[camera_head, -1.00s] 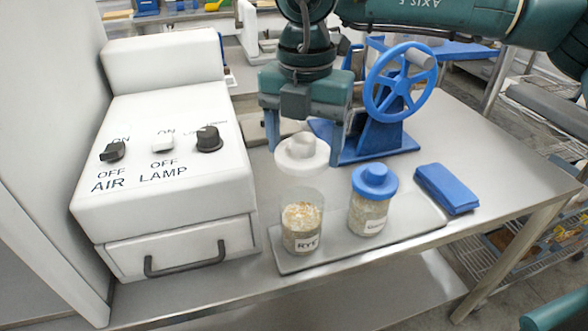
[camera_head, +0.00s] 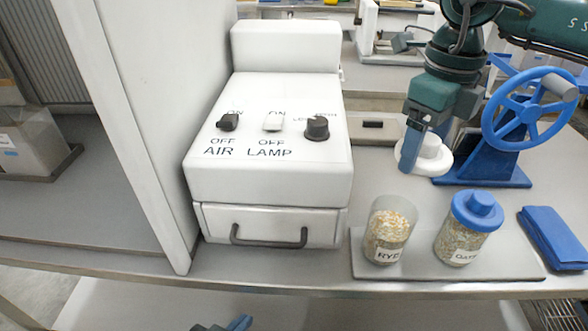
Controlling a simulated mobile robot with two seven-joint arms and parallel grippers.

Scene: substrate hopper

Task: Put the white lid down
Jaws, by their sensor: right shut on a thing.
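The white lid (camera_head: 436,157) is a round disc with a knob, lying about level behind the jars. My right gripper (camera_head: 428,143) reaches down over it from the upper right and is shut on its knob. The lid is at or close to the table top; I cannot tell whether it touches. The RYE jar (camera_head: 388,238) stands open on a grey tray, part full of pale grain. A second jar (camera_head: 466,232) beside it wears a blue lid (camera_head: 477,209). My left gripper (camera_head: 238,323) just shows at the bottom edge, mostly cut off, so its jaws are unclear.
A white box with AIR and LAMP switches (camera_head: 268,150) and a shut drawer stands left of the jars. A blue handwheel stand (camera_head: 484,172) is right of the lid. A folded blue cloth (camera_head: 556,236) lies at the far right. The grey tray (camera_head: 412,270) is near the front edge.

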